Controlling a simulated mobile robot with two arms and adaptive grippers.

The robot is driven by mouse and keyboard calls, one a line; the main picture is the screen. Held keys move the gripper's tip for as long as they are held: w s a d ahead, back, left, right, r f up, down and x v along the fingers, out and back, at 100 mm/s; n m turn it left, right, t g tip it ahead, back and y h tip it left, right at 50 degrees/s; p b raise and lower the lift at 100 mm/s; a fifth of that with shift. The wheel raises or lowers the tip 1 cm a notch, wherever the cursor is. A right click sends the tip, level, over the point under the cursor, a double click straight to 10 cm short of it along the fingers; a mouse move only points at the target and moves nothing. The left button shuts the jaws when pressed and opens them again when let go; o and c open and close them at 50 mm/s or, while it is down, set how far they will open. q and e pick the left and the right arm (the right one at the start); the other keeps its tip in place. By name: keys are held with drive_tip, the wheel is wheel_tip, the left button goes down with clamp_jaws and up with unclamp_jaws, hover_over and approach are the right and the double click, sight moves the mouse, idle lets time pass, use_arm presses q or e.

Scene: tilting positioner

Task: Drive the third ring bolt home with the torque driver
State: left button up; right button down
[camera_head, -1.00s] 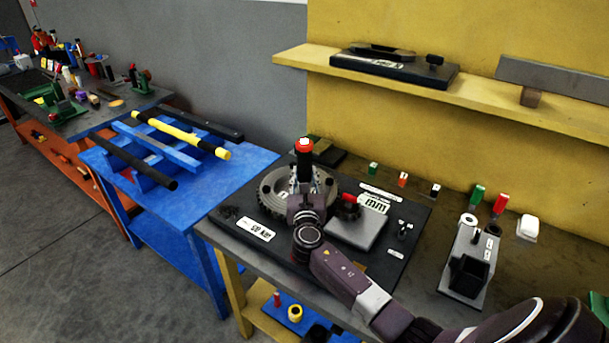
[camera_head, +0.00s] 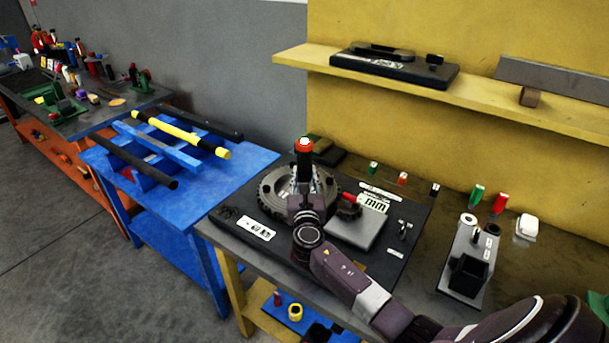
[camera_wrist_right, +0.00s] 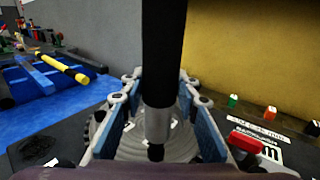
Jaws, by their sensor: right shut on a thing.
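My right gripper (camera_head: 303,184) is over the round toothed ring (camera_head: 269,196) on the positioner plate. It is shut on the torque driver (camera_head: 304,158), which stands upright with its black grip and red top above the fingers. In the right wrist view the driver (camera_wrist_right: 163,60) runs down between the blue-padded fingers (camera_wrist_right: 157,112) to a grey shaft with a dark tip over the ring (camera_wrist_right: 180,148). The ring bolts under the tip are hidden or too small to tell. Whether the tip touches a bolt cannot be told. My left gripper is not in view.
A grey block (camera_head: 355,230) and a white label (camera_head: 373,201) sit right of the ring on the black base plate (camera_head: 405,215). A grey holder with a black box (camera_head: 468,272) stands further right. A blue table (camera_head: 225,178) with bars is left. A yellow shelf (camera_head: 480,100) hangs behind.

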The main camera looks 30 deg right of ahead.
sight(305, 164)
drive_tip(key=shift+f+b, duration=0.35)
drive_tip(key=shift+f, duration=0.2)
idle(1.9)
wheel_tip(305, 164, up, 2)
drive_tip(key=shift+r+p, duration=0.1)
drive_tip(key=shift+p, duration=1.05)
wheel_tip(305, 164, up, 4)
drive_tip(key=p, duration=0.4)
